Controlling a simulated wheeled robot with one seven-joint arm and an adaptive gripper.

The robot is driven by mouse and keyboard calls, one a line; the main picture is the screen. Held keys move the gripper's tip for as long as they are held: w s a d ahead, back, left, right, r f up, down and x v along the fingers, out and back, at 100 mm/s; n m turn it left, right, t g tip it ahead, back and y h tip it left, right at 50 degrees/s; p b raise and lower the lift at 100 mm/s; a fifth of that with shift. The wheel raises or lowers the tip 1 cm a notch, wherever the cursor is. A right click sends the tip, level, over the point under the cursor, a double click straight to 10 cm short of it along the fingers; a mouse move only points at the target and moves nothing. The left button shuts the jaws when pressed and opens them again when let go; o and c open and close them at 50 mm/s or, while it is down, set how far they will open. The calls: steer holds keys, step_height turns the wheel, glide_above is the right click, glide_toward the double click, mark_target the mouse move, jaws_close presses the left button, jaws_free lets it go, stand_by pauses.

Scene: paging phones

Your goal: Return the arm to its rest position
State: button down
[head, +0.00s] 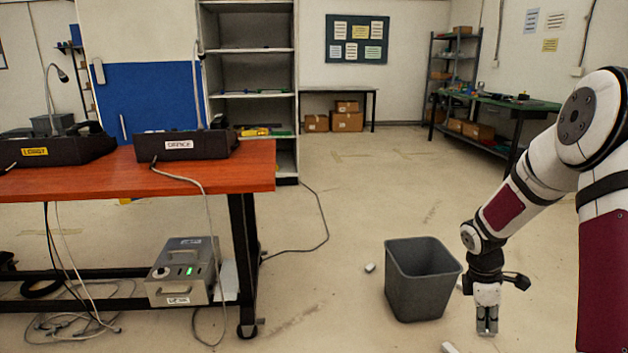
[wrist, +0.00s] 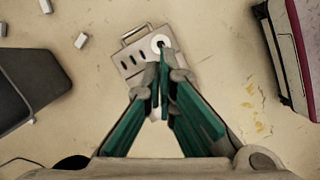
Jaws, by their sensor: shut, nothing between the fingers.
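My arm reaches down at the right of the head view, with an elbow bend high at the right edge. My gripper (head: 487,328) hangs at its lower end, pointing down, just right of the grey bin and apart from it. In the wrist view my gripper (wrist: 162,85) has its green-sided fingers brought together at the tips, with nothing held. Below the fingers in the wrist view is a pale box (wrist: 128,62) with a handle, dark slots and a round white knob. The fingers hide part of it.
The grey bin (head: 416,290) stands on the floor; the wrist view shows it at left (wrist: 28,80). Small white pieces (wrist: 81,40) lie nearby. An orange-topped table (head: 215,178) with phones (head: 185,144) stands left, a grey unit (head: 182,272) beneath it. The middle floor is open.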

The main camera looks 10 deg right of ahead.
steer(key=s+a+r+m, duration=0.3)
steer(key=s+a+r, duration=0.35)
steer(key=r, duration=0.35)
steer(key=s+a+r+m, duration=0.4)
steer(key=s+a+r, duration=0.3)
steer(key=r, duration=0.4)
steer(key=s+a+r+m+t+y, duration=0.1)
steer(key=s+a+m, duration=0.2)
steer(key=s+a, duration=0.55)
steer(key=s+a+r+m+y, duration=0.25)
steer(key=s+a, duration=0.25)
steer(key=s, duration=0.6)
step_height(320, 180, up, 32)
steer(key=t+p, duration=0.4)
steer(key=p, duration=2.7)
steer(key=shift+w+d+h, duration=0.15)
steer(key=shift+d+h, duration=0.2)
steer(key=shift+d, duration=0.05)
steer(key=shift+r, duration=0.1)
